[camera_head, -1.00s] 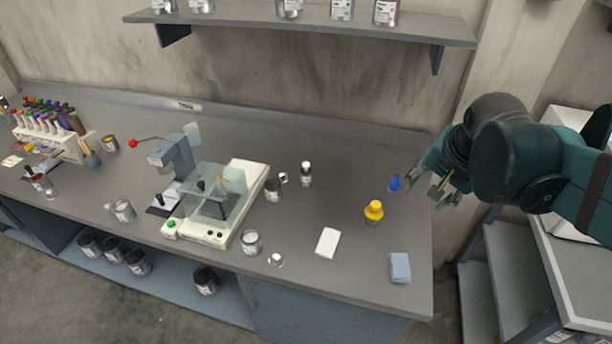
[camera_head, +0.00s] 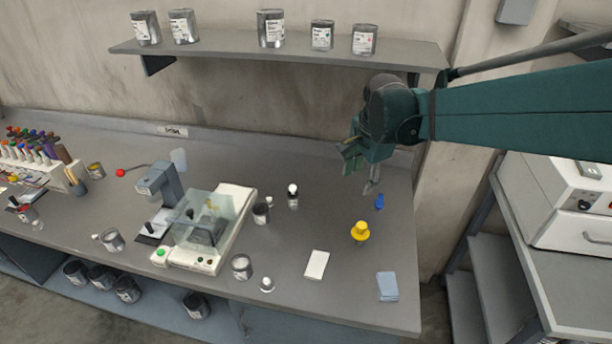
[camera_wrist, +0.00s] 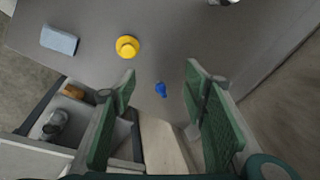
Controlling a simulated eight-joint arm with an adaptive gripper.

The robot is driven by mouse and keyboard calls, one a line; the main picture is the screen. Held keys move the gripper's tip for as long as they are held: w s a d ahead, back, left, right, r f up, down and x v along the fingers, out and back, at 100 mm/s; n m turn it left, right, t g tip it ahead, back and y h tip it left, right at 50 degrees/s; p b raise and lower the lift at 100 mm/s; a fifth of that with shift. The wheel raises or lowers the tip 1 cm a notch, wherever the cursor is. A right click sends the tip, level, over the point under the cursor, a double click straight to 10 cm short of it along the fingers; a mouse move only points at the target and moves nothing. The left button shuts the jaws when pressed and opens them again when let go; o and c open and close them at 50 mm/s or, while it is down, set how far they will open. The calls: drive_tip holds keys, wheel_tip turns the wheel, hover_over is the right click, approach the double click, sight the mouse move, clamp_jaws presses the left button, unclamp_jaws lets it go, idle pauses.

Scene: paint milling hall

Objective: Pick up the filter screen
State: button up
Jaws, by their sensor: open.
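No object shows a clear mesh, so I cannot tell for sure which is the filter screen. A yellow round-topped piece (camera_head: 360,232) stands on the right part of the bench; in the wrist view it is a yellow disc with a raised centre (camera_wrist: 127,47). A small blue piece (camera_head: 380,202) is behind it, near the right edge; it also shows in the wrist view (camera_wrist: 161,89). My gripper (camera_head: 358,174) is open and empty above the bench, behind and apart from both pieces. Its two green fingers (camera_wrist: 160,76) stand wide apart in the wrist view.
A white pad (camera_head: 317,264) and a folded blue cloth (camera_head: 388,287) lie nearer the front. The mill with its clear cover (camera_head: 205,228), small cans and a bottle (camera_head: 293,197) stand left. A shelf (camera_head: 280,50) with cans hangs behind.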

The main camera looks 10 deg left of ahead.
sight(292, 187)
drive_tip(key=w+a+f+m+p, duration=0.1)
drive_tip(key=w+a+f+m, duration=0.1)
drive_tip(key=a, duration=0.5)
drive_tip(key=w+a+f+m+g+p, duration=0.1)
drive_tip(key=w+a+f+m+p, duration=0.1)
drive_tip(key=w+a+f, duration=0.2)
drive_tip(key=w+a+f+m+g+p, duration=0.1)
drive_tip(key=w+a+f+m+p, duration=0.1)
drive_tip(key=a+f, duration=0.6)
drive_tip(key=shift+w+a+f+m+h, duration=0.15)
drive_tip(key=shift+w+a, duration=0.1)
drive_tip(key=shift+a, duration=0.35)
drive_tip(key=shift+w+a+m+h, duration=0.1)
drive_tip(key=shift+w+a, duration=0.1)
drive_tip(key=shift+a, duration=0.45)
drive_tip(key=shift+w+a+f+m+h, duration=0.15)
drive_tip(key=shift+w+a, duration=0.1)
drive_tip(key=shift+a, duration=0.35)
drive_tip(key=shift+a+f+g, duration=0.3)
drive_tip(key=shift+a+f, duration=0.05)
drive_tip(key=shift+a, duration=0.1)
drive_tip(key=shift+f, duration=0.1)
drive_tip(key=shift+f, duration=1.2)
drive_tip(key=shift+f, duration=0.1)
drive_tip(key=shift+w+d+f, duration=0.1)
drive_tip(key=shift+d+f, duration=0.05)
drive_tip(key=shift+f, duration=2.35)
